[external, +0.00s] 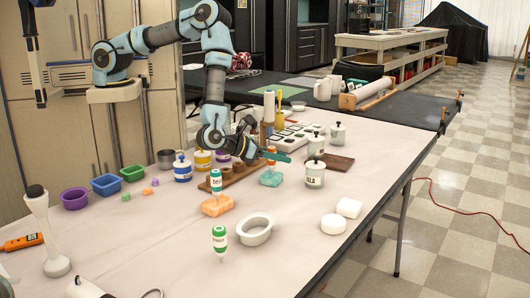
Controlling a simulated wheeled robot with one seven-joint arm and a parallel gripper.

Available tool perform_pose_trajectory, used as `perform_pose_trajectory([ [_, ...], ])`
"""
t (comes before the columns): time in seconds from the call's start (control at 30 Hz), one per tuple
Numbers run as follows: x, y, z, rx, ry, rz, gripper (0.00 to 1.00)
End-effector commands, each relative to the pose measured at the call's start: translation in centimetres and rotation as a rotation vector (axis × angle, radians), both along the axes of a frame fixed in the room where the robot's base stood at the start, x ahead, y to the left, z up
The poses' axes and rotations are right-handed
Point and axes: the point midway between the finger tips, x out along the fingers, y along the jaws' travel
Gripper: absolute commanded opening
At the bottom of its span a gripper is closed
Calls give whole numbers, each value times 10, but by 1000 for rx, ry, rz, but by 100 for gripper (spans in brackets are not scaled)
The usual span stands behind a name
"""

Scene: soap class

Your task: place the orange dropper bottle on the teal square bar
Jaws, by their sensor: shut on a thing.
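My gripper (275,154) is low over the table and shut on the orange dropper bottle (271,163). The bottle is upright and mostly hidden by the gripper. The teal square bar (270,180) lies on the table directly below the bottle. The bottle's lower end is at the bar's top in the picture; I cannot tell whether they touch.
A green dropper bottle (220,241) and a white oval dish (255,230) are in front. A lidded white jar (314,175) is to the right, and a wooden rack (236,175) behind left.

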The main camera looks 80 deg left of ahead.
Motion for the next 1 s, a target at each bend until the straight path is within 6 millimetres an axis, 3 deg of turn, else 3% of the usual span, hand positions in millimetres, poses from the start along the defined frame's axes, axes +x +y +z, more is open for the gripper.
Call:
perform_pose_trajectory([
  [0.03, 0, 0, -3, 0, 0, 0, 0],
  [0.07, 0, 0, -2, 0, 0, 0, 36],
  [0.3, 0, 0, -1, 0, 0, 0, 63],
  [0.67, -1, 0, 4, 0, 0, 0, 64],
  [1.0, -60, -13, 22, -1, 0, -4, 64],
])
